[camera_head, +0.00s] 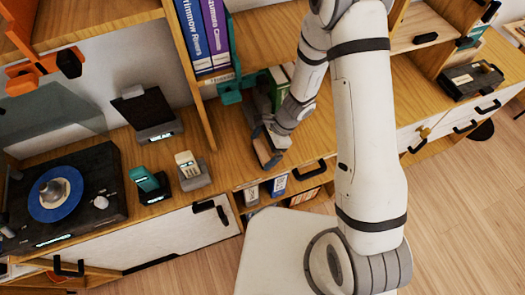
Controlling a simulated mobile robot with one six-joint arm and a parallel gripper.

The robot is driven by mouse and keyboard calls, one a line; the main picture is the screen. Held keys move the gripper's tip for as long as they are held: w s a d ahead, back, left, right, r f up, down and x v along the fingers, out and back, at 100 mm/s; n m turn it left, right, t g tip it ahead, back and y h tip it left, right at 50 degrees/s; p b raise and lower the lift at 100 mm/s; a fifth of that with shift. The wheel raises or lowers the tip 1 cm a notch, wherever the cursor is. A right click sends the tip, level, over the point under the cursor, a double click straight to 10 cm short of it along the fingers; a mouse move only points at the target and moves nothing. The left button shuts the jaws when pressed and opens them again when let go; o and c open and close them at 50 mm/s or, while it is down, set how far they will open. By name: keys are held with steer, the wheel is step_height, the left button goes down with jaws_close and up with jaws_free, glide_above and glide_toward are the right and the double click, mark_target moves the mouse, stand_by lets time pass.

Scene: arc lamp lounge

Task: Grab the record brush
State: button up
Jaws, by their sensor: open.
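A small dark block with a brown, wood-like face (268,154) is at the front of the wooden shelf top, right by my gripper. It looks like the record brush, but it is small and partly covered, so I cannot be sure. My gripper (262,127) is low over the shelf top, reaching in from the right, with its jaws open. I cannot tell whether the block is between the fingers or just beside them. My wrist and arm hide part of the shelf behind.
A turntable with a blue-labelled disc (56,193) stands at left. A teal device (148,184), a beige handset-like item (190,170) and a black stand (146,110) are close by. Upright books (205,35) and a teal holder (229,88) are behind my gripper. A black box (470,80) sits far right.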

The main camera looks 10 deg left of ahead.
steer(key=shift+s+a+f, duration=0.15)
steer(key=shift+f, duration=0.2)
steer(key=c, duration=0.7)
steer(key=shift+r, duration=0.15)
